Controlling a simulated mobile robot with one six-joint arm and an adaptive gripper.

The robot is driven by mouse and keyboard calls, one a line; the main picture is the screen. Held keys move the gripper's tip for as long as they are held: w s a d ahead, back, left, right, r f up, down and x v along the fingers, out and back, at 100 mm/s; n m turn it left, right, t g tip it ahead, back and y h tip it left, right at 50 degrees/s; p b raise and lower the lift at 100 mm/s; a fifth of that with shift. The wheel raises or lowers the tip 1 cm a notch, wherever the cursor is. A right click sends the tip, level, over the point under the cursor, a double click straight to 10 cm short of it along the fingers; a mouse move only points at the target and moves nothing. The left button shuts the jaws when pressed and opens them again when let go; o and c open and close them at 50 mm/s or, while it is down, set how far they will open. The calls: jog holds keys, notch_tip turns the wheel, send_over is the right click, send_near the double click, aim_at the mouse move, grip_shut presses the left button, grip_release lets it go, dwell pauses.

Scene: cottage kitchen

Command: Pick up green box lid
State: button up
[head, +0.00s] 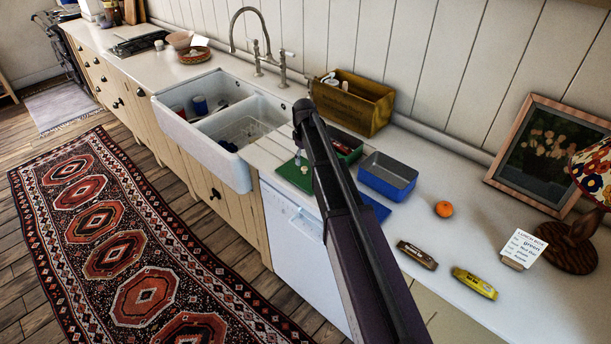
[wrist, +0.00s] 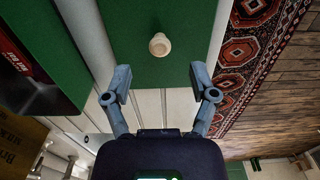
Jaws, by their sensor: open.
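The green box lid (head: 290,178) lies flat on the counter near its front edge, right of the sink. In the wrist view the lid (wrist: 185,65) has a pale round knob (wrist: 159,45) on top. My gripper (wrist: 160,82) is open and empty, its fingers spread apart near the lid, with the knob beyond the fingertips and roughly centred between them. In the head view my arm hides most of the gripper and part of the lid. The green box (head: 350,142) stands open behind the lid, with a dark and red item inside; it also shows in the wrist view (wrist: 75,35).
A blue box (head: 388,178) stands to the right, with a blue lid (head: 378,208) partly behind my arm. A wooden crate (head: 352,103) is at the back. An orange (head: 443,209), a brown bar (head: 417,255), a yellow packet (head: 475,283) and a note card (head: 523,249) lie further right.

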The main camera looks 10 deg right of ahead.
aim_at(304, 167)
jog(key=shift+w+f+b, duration=0.1)
jog(key=shift+f+b, duration=2.5)
jog(key=shift+b, duration=0.05)
jog(key=shift+c, duration=0.2)
grip_shut()
